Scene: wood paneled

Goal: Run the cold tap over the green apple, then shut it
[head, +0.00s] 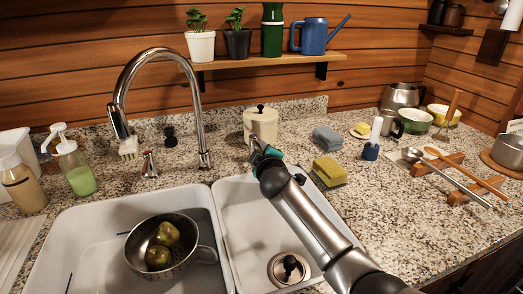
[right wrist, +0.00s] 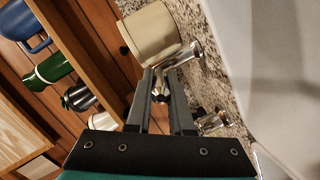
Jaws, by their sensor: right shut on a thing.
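One tap handle (head: 149,165) stands left of the faucet base. My right gripper (head: 260,150) reaches behind the right basin, right of the faucet base. In the right wrist view this gripper (right wrist: 160,88) is shut on the other chrome tap handle (right wrist: 190,52). That handle is mostly hidden in the head view. My left gripper is not in view.
A cream canister (head: 261,125) stands close behind my right gripper. Soap bottles (head: 76,170) stand at left. A shelf (head: 270,59) with plants and a blue watering can (head: 314,37) is above. The right basin (head: 235,205) holds a drain plug.

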